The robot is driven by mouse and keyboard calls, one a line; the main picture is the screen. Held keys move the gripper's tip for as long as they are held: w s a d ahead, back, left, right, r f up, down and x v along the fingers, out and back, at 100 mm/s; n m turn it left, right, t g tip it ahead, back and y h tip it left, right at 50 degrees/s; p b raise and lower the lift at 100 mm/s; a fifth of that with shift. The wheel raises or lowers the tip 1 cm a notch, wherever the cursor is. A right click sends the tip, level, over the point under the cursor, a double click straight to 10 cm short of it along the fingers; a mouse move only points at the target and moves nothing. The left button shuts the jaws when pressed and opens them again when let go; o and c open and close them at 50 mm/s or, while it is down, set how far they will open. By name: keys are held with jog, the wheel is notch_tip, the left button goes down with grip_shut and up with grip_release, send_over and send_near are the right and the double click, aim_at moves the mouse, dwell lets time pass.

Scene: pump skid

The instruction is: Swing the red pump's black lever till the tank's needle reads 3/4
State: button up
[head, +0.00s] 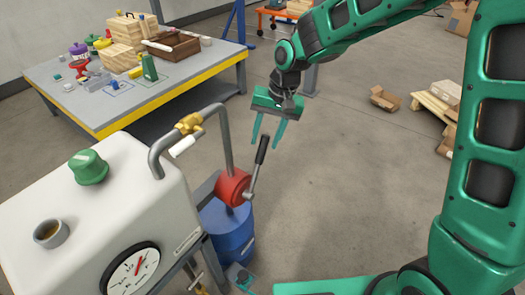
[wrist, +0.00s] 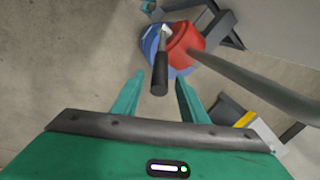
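The red pump (head: 233,187) sits beside the white tank (head: 120,200), above a blue drum (head: 228,232). Its black lever (head: 262,150) points up and slightly right on a grey metal arm. The tank's round gauge (head: 133,270) is on the front, partly cut off by the frame; its red needle points up and slightly right, and the marks are too small to read. My gripper (head: 267,143) is open, fingers pointing down around the lever's top in the head view. In the wrist view, the black grip (wrist: 160,75) lies ahead of the open fingers (wrist: 158,95), apparently not touched; the red pump (wrist: 185,45) is beyond.
A grey pipe (head: 222,125) with a brass valve (head: 189,123) arches from the tank to the pump. A table (head: 190,88) with boxes and toys stands behind. Floor to the right is clear, with cartons (head: 385,98) further back.

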aim_at(261, 151)
jog(key=x, duration=0.6)
jog(key=shift+d, duration=0.1)
